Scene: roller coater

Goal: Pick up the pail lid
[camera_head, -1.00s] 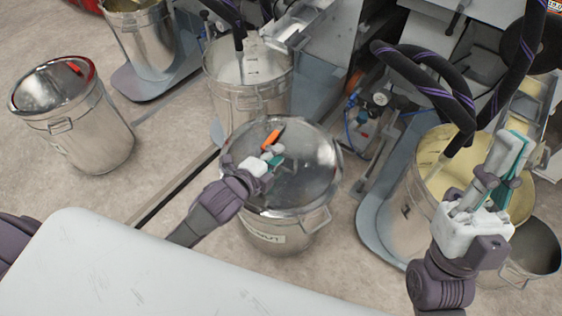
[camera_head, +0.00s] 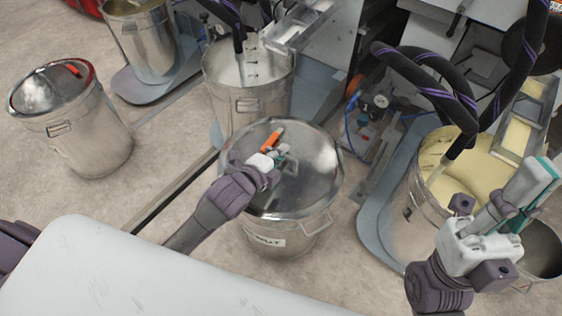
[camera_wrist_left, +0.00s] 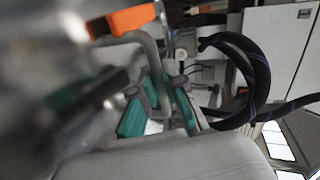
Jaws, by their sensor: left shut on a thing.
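The pail lid (camera_head: 312,165) is a round, shiny metal disc on a steel pail (camera_head: 285,234) in the middle of the head view. It has an orange-topped handle (camera_head: 272,140). My left gripper (camera_head: 279,163) reaches over the lid and is shut on its handle. In the left wrist view the teal-padded fingers (camera_wrist_left: 158,110) close on a bent metal bar below the orange part (camera_wrist_left: 132,19). The lid appears seated on the pail's rim. My right gripper (camera_head: 535,182) is at the right, away from the lid; its jaw gap is unclear.
Another lidded pail (camera_head: 88,130) stands at the left. An open pail (camera_head: 262,101) stands behind the middle pail, and a pail of yellow paint (camera_head: 416,215) is at the right, both with hoses. Bare floor (camera_head: 165,185) lies between the left and middle pails.

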